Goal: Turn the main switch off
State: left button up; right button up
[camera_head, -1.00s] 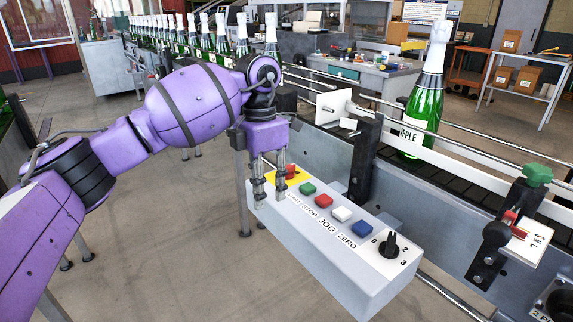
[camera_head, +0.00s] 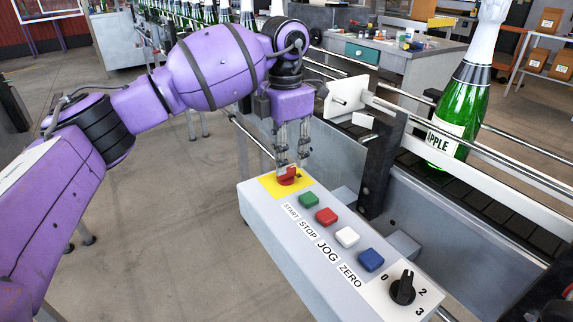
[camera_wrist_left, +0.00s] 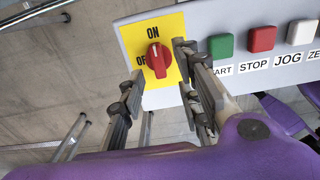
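The main switch is a red rotary knob (camera_head: 288,178) on a yellow plate (camera_head: 268,183) at the far left end of the grey control box. In the left wrist view the red knob (camera_wrist_left: 158,58) shows a pale mark pointing up toward ON; the OFF label at its left is partly covered by a finger. My left gripper (camera_head: 292,163) points down over the switch. In the wrist view the left gripper (camera_wrist_left: 159,61) is open, one finger on each side of the knob. I cannot tell whether the fingers touch it. My right gripper is not in view.
The control box (camera_head: 300,250) also carries green, red, white and blue buttons and a black selector (camera_head: 403,288). A conveyor with a green bottle (camera_head: 458,115) runs behind it. A white plate (camera_head: 346,95) stands close right of my left wrist.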

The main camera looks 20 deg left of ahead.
aim_at(287, 175)
pick_arm(q)
jog(key=shift+w+f, duration=0.15)
jog(key=shift+f, duration=1.7)
jog(key=shift+c, duration=0.3)
grip_shut()
